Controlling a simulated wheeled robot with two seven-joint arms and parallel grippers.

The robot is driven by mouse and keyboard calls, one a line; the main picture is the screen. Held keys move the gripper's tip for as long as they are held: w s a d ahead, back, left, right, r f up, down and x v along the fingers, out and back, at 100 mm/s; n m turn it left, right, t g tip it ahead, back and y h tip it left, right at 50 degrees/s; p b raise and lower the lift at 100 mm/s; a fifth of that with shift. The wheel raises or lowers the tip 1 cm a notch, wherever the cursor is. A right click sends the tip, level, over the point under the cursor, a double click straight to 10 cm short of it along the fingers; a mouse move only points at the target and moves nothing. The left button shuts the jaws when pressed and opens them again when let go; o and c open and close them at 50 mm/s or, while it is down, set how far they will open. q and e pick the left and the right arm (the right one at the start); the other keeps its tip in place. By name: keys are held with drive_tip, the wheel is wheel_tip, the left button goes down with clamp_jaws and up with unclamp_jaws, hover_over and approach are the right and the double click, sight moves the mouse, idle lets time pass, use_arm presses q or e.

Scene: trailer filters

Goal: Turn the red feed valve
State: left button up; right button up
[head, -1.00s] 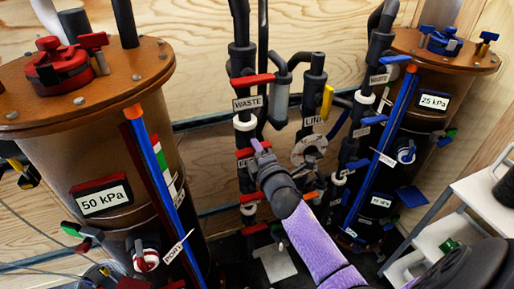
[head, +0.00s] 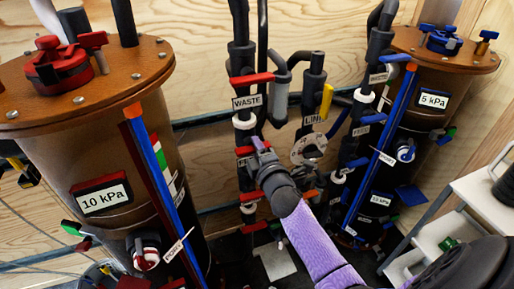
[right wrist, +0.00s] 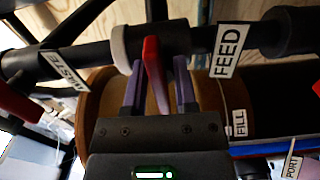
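The red feed valve handle (right wrist: 154,75) stands between the two purple fingers of my right gripper (right wrist: 160,80) in the right wrist view, on a dark pipe beside the FEED label (right wrist: 229,51). The fingers straddle the handle, with gaps visible beside it, so the gripper looks open around it. In the head view my right gripper (head: 260,146) is at the middle pipe column, and the red handle (head: 244,150) shows just left of its fingertips, partly hidden. My left gripper is not in view.
Another red handle (head: 251,79) sits above the WASTE label (head: 247,102) on the same column. A brown left tank (head: 100,150) reads 10 kPa and a right tank (head: 440,70) reads 5 kPa. A white step stand (head: 480,190) is at right.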

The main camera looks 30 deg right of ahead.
drive_tip(key=shift+o, duration=0.8)
drive_tip(key=p+v, duration=0.1)
drive_tip(key=v, duration=0.9)
drive_tip(key=shift+p, duration=0.35)
drive_tip(key=shift+d, duration=0.1)
